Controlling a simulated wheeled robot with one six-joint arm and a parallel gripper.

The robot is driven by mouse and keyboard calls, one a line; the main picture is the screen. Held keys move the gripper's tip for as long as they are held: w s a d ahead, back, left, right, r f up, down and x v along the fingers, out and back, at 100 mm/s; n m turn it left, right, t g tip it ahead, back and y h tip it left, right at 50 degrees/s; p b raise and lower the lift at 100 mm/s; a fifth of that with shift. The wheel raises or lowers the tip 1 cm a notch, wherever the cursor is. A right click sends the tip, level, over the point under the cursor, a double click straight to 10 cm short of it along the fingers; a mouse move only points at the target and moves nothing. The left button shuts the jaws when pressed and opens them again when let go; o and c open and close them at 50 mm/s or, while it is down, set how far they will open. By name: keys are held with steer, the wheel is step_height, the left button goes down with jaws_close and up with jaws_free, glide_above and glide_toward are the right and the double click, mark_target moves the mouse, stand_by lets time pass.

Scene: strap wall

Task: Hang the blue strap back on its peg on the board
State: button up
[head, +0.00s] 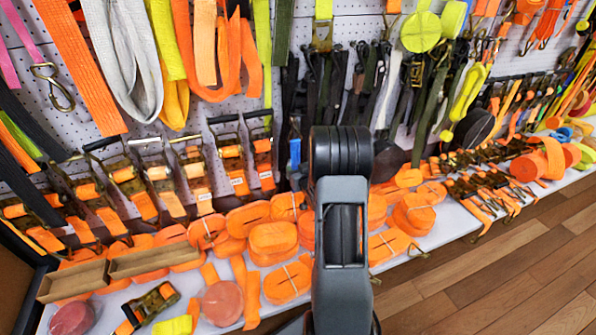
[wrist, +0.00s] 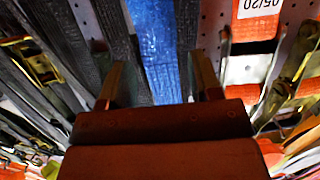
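The blue strap (wrist: 157,45) hangs as a flat band in the upper middle of the wrist view. A small piece of blue (head: 295,153) shows in the head view, just left of my arm. My gripper (wrist: 158,64) is open, its two fingers apart on either side of the blue strap's line; I cannot tell whether the strap lies between them or beyond them. A dark grey strap hangs just left of the blue one, partly behind the left finger. In the head view my arm hides the gripper. The blue strap's peg cannot be made out.
The white pegboard (head: 345,30) is crowded with hanging straps and ratchet buckles. A white shelf (head: 440,232) below holds several orange strap rolls (head: 272,240) and two cardboard trays (head: 152,258). Wooden floor (head: 500,280) is clear at lower right.

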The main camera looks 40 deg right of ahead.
steer(key=shift+o, duration=0.7)
steer(key=p+v, duration=0.3)
steer(key=v, duration=1)
steer(key=shift+s, duration=0.35)
steer(key=a+r+n+g+y+p, duration=0.1)
steer(key=a+r+g+p, duration=0.3)
steer(key=r+p, duration=0.65)
steer(key=a+r+g+p, duration=0.2)
steer(key=a+r+p, duration=0.5)
steer(key=r, duration=0.7)
steer(key=s+a+r+n+g+y+p, duration=0.1)
steer(key=s+a+r+g+p, duration=0.1)
steer(key=s+a+r+p, duration=0.3)
steer(key=s+a+r+n+g+y+p, duration=0.1)
steer(key=s+a+r+p, duration=0.5)
steer(key=r, duration=0.7)
steer(key=shift+s+a+g+y+p, duration=0.25)
steer(key=shift+a+g+y+p, duration=0.45)
steer(key=shift+g+p, duration=0.5)
steer(key=shift+c, duration=0.5)
